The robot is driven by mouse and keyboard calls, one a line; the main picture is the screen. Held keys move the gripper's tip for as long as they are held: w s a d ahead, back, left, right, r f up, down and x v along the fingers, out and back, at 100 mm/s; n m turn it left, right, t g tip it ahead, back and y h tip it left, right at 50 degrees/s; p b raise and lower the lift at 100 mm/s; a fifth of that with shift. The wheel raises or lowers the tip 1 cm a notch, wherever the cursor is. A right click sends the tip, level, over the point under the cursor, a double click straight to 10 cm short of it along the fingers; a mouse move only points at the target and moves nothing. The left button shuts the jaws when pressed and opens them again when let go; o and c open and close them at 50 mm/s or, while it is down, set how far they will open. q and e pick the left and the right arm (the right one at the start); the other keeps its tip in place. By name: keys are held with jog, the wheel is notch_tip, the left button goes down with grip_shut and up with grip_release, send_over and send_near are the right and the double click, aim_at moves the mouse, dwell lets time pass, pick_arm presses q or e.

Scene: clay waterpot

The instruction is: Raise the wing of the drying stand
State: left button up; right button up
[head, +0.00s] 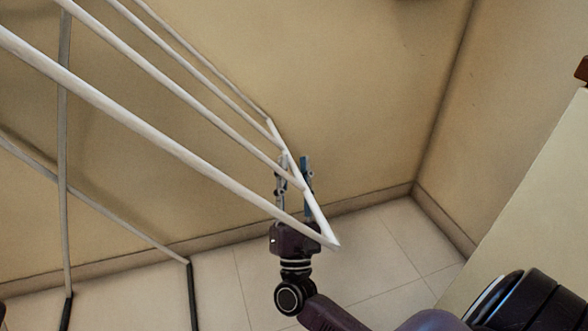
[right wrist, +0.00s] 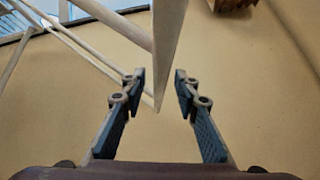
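The drying stand's wing (head: 165,140) is a set of long white bars sloping down from the upper left to a white end bar (head: 318,212) at its right. My right gripper (head: 293,160) points up at that end, with the end bar crossing in front of its fingers in the head view. In the right wrist view, the fingers (right wrist: 159,75) are apart, and a white bar of the wing (right wrist: 168,45) shows between them. I cannot tell whether it touches either finger. My left gripper is not in view.
The stand's grey legs (head: 65,160) with dark feet stand at the left on the tiled floor (head: 345,255). A beige wall (head: 340,60) is close behind the wing, with a corner to the right. A pale panel (head: 535,190) stands at the right edge.

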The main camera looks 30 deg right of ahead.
jog(key=shift+r, duration=0.1)
grip_shut()
dwell(0.3)
jog(key=shift+w, duration=0.1)
